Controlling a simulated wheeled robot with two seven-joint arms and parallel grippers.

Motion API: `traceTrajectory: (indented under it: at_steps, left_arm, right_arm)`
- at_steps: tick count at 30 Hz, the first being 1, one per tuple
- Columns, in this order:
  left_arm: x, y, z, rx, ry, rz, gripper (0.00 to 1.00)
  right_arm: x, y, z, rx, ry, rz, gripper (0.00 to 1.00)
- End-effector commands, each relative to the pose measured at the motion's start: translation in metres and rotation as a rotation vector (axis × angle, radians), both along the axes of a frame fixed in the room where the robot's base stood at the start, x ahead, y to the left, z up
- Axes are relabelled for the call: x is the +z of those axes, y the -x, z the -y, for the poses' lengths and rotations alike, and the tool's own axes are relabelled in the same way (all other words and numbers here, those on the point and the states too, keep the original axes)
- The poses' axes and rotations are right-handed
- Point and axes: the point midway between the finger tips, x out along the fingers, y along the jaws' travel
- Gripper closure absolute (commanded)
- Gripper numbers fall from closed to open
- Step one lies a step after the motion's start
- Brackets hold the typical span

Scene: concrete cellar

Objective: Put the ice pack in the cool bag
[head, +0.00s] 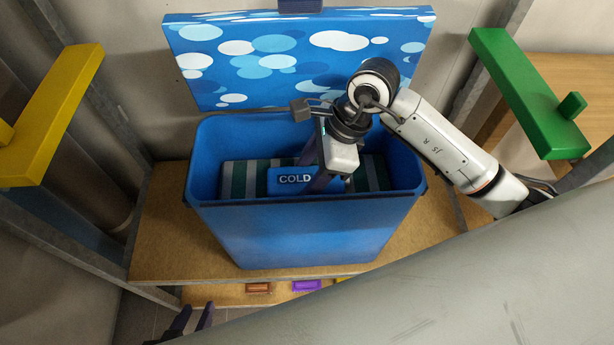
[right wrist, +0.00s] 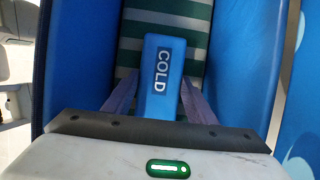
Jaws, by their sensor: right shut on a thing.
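The ice pack (head: 282,188) is a blue block with a dark label reading COLD. It is inside the open blue cool bag (head: 300,235), below the rim, over a green-and-white striped thing; I cannot tell whether it touches that. My right gripper (head: 318,180) reaches down into the bag and is shut on the ice pack. In the right wrist view the ice pack (right wrist: 163,80) lies between the two purple fingers (right wrist: 158,100). My left gripper (head: 195,320) shows at the bottom left, outside the bag, its fingers apart and empty.
The bag's patterned lid (head: 215,70) stands open behind it. The striped thing (head: 238,180) lies in the bag. The bag stands on a wooden shelf (head: 160,235). Below are a brown block (head: 258,288) and a purple block (head: 306,286). Yellow (head: 50,115) and green (head: 520,85) pieces flank the bag.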

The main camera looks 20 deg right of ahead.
Motion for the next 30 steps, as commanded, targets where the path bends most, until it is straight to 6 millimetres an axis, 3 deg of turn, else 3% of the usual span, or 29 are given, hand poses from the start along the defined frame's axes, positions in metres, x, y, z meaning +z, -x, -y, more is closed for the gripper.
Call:
traceTrajectory:
  at_steps: [5, 6, 9, 20, 30]
  left_arm:
    - [-0.002, 0.001, 0.000, 0.000, 0.000, -0.002, 0.69]
    - [-0.002, 0.001, 0.000, 0.000, 0.000, -0.001, 0.69]
    - [0.000, 0.001, 0.000, 0.000, 0.000, 0.000, 0.69]
    - [0.005, 0.000, 0.000, 0.000, 0.001, 0.003, 0.69]
    - [0.045, 0.000, 0.000, 0.000, 0.001, 0.003, 0.69]
  right_arm:
    - [-0.001, -0.001, 0.000, 0.001, -0.001, 0.002, 0.86]
    - [-0.002, 0.000, 0.000, 0.000, 0.001, 0.000, 0.47]
    - [-0.001, 0.000, 0.000, 0.000, 0.000, 0.000, 0.30]
    - [0.004, 0.000, 0.000, 0.000, -0.001, 0.000, 0.30]
    - [0.066, 0.006, 0.024, 0.000, 0.003, 0.002, 0.30]
